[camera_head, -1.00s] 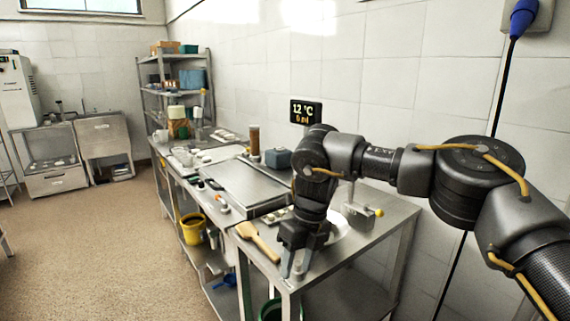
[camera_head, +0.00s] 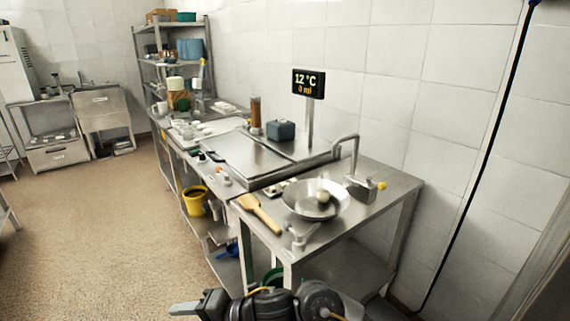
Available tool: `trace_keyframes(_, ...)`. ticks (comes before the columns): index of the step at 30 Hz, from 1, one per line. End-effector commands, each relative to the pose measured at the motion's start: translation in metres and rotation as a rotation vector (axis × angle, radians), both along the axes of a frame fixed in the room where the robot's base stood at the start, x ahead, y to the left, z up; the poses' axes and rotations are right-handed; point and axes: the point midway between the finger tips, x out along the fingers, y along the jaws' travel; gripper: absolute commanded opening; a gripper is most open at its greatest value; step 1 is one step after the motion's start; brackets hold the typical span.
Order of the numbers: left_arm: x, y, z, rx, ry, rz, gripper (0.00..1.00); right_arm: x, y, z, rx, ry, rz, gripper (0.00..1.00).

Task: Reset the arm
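My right arm crosses the bottom edge of the head view, below the front of the steel table (camera_head: 340,248). My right gripper (camera_head: 184,308) points left at the lower left of the arm, well clear of the tabletop. Only a grey finger shape shows side-on, so its opening is unclear. Nothing is visible in it. My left gripper is out of view.
A metal pan (camera_head: 306,207) sits on the table, with a wooden spatula (camera_head: 262,215) to its left. A small pale metallic object (camera_head: 300,238) stands near the front corner. A display (camera_head: 308,83) rises behind. Open floor (camera_head: 100,240) lies left.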

Motion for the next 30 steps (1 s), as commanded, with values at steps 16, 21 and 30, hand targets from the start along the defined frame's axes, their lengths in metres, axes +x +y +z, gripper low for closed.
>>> trace_keyframes(16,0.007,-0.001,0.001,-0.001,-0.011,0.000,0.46,-0.033,-0.289,-0.138,0.300,1.118,-1.477,0.45)
trace_keyframes(21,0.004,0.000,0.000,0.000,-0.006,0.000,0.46,-0.088,-0.351,-0.169,0.282,1.288,-1.742,0.45)
trace_keyframes(30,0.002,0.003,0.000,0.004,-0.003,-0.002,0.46,-0.165,-0.418,-0.189,0.264,1.460,-2.067,0.45)
